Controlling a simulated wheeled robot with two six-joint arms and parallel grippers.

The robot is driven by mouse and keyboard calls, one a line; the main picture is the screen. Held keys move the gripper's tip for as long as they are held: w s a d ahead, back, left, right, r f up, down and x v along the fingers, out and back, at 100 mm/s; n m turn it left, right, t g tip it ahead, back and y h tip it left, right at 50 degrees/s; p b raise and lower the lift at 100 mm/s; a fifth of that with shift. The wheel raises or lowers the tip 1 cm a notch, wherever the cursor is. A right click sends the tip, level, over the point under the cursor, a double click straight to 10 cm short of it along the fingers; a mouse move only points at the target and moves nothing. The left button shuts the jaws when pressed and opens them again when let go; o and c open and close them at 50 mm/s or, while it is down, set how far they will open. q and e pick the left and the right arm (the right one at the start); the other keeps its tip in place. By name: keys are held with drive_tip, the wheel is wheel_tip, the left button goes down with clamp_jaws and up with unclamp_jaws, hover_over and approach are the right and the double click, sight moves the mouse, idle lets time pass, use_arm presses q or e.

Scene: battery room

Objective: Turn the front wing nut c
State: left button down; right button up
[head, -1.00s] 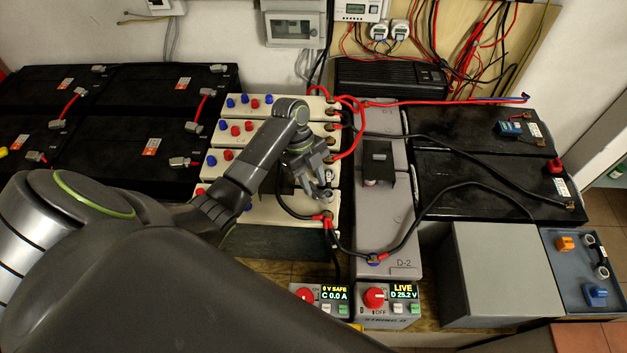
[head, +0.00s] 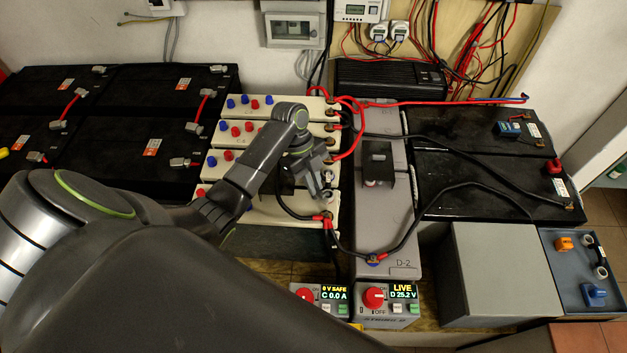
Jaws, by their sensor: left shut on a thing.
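My left gripper (head: 325,188) is over the right end of the white battery bank (head: 260,210), close to its front right edge. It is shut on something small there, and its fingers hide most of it. The wing nut itself is too small and covered to make out. A red-sleeved cable lug (head: 327,220) sits just in front of the fingers at the bank's front right corner. My right gripper is not in view.
A grey battery box (head: 397,220) labelled D-2 stands to the right, with black cables crossing it. Black batteries (head: 480,180) are further right.

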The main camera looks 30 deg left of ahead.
use_arm(q)
drive_tip(key=n+p, duration=0.1)
drive_tip(key=n+t+p, duration=0.1)
drive_tip(key=n+p, duration=0.2)
drive_tip(key=shift+s+r+t+p, duration=0.2)
drive_tip(key=shift+r+t+p, duration=0.1)
drive_tip(key=shift+t+p, duration=0.1)
drive_tip(key=n+t+p, duration=0.1)
drive_tip(key=n+p, duration=0.1)
drive_tip(key=n, duration=0.1)
drive_tip(key=shift+s+f, duration=0.1)
drive_tip(key=shift+f+n+t+p, duration=0.1)
drive_tip(key=shift+n+t+p, duration=0.2)
drive_tip(key=shift+n+p, duration=0.45)
drive_tip(key=c, duration=1.5)
unclamp_jaws()
